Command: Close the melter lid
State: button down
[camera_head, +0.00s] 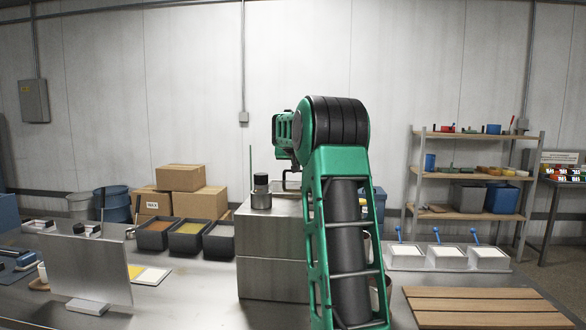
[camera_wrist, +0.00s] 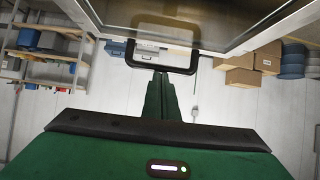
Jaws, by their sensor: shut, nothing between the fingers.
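A steel box (camera_head: 270,240), which looks like the melter, stands mid-table, partly behind my green arm. In the wrist view, a metal-framed panel (camera_wrist: 240,22) crosses the top; it looks like the lid. A black loop handle (camera_wrist: 184,71) hangs in front of it. My gripper (camera_wrist: 160,74) is shut and empty, its fingertips at the handle's lower bar. I cannot tell whether they touch it. In the camera_head view, my gripper is mostly hidden behind my arm, above the steel box. The lid's angle is not clear there.
A black-capped jar (camera_head: 261,192) stands on the box's left top. Black bins (camera_head: 188,237) sit left of it. A standing metal panel (camera_head: 90,268) is at the front left.

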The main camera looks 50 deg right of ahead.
jog(key=w+d+r+v, duration=0.1)
jog(key=r+v, duration=0.1)
jog(key=v, duration=1)
jog(key=shift+a+r, duration=0.15)
jog(key=shift+r, duration=0.4)
jog(key=shift+s, duration=0.15)
